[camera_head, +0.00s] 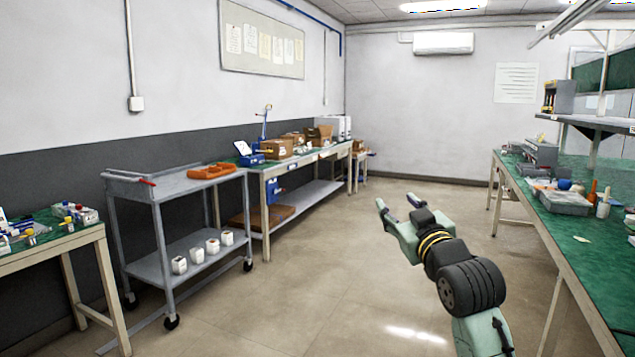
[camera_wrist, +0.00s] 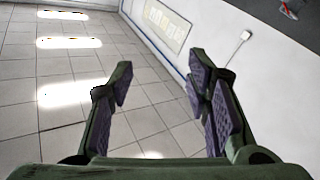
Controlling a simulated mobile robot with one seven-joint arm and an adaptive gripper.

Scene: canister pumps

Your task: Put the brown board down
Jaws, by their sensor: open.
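A flat brown board (camera_head: 262,216) lies on the grey lower shelf (camera_head: 312,197) of the bench along the left wall, at its near end. A leg of the bench and the cart partly cover it. My gripper (camera_head: 396,201) is raised over the open floor, to the right of that bench and well apart from the board. Its two fingers are spread, with nothing between them. The wrist view also shows the open, empty fingers (camera_wrist: 160,78), with ceiling and wall behind them; the board is not in that view.
A grey cart (camera_head: 200,184) with an orange tray (camera_head: 211,171) on top and several white containers below stands before the bench. Cardboard boxes (camera_head: 277,148) stand on the bench. A green-topped bench (camera_head: 580,235) runs along the right. The floor (camera_head: 340,270) between is clear.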

